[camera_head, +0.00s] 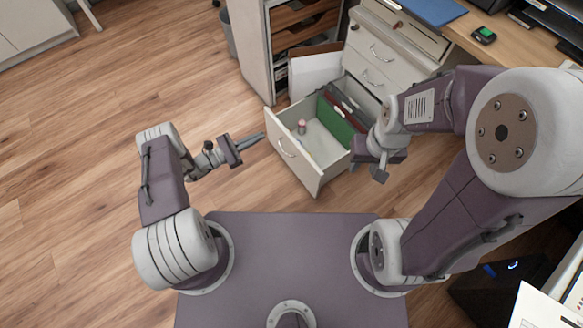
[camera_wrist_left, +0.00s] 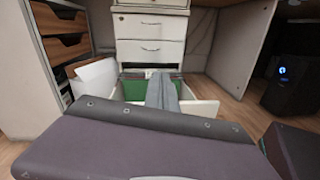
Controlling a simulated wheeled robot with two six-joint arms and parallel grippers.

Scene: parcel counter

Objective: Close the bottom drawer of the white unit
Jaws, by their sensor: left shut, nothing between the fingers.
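The white unit (camera_head: 385,68) stands under the wooden desk. Its bottom drawer (camera_head: 293,150) is pulled far out, with a curved handle on the front panel. Inside are green and dark red hanging folders (camera_head: 337,118) and a small pink-red cylinder (camera_head: 301,126). My left gripper (camera_head: 262,137) is shut and empty, its tips close to the left edge of the drawer front; I cannot tell if they touch. In the left wrist view its fingers (camera_wrist_left: 162,92) overlap the drawer. My right gripper (camera_head: 380,172) is just right of the open drawer; its fingers are unclear.
An open-shelved cabinet (camera_head: 260,45) with brown trays stands left of the unit, with white sheets or a panel (camera_head: 312,70) beside it. A grey bin (camera_head: 228,35) is behind. A black computer case (camera_wrist_left: 285,85) stands at right. The floor left of the drawer is clear.

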